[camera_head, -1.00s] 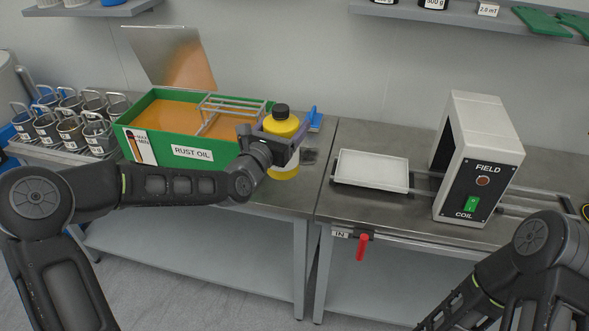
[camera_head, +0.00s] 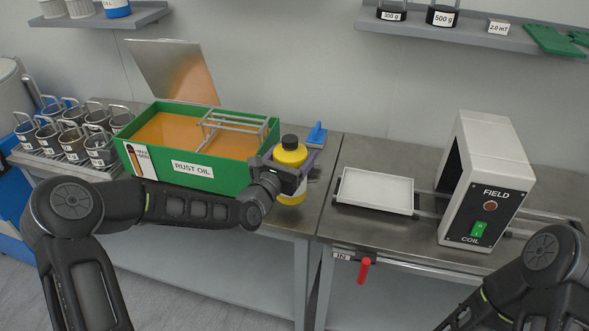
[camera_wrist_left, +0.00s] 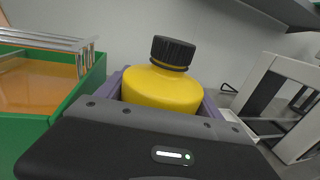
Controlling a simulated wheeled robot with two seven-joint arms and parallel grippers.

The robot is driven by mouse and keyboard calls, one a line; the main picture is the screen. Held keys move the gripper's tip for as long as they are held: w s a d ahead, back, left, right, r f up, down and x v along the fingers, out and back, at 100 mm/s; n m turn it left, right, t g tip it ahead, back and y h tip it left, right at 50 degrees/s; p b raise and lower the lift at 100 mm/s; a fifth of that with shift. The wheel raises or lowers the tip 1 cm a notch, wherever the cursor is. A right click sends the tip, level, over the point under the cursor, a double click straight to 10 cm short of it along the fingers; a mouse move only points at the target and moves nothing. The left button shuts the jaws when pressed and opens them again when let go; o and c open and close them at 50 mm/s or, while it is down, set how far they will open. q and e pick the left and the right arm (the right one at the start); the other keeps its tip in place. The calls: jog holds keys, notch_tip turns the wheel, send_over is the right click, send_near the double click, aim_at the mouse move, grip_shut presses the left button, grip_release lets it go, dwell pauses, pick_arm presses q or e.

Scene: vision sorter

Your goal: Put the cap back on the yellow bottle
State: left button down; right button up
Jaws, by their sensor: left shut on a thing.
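The yellow bottle (camera_head: 290,156) is upright near the front edge of the left bench, just right of the green box. A black cap (camera_head: 290,142) sits on top of its neck. In the left wrist view the black cap (camera_wrist_left: 173,51) is above the yellow bottle's shoulder (camera_wrist_left: 163,88), with a thin yellow ring under it. My left gripper (camera_head: 297,178) is shut around the bottle's middle and hides part of it. I cannot tell whether the bottle's base touches the bench. My right gripper is out of view.
A green box labelled RUST OIL (camera_head: 205,178), with a wire rack, stands left of the bottle. A blue-handled tool (camera_head: 317,135) lies behind. A white tray (camera_head: 376,190) and the field coil (camera_head: 490,185) are on the right bench. Several metal cups stand at far left.

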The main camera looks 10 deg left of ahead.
pick_arm(q)
jog(key=shift+f, duration=0.25)
jog(key=shift+f, duration=1.9)
jog(key=shift+f, duration=0.15)
jog(key=shift+c, duration=0.2)
grip_release()
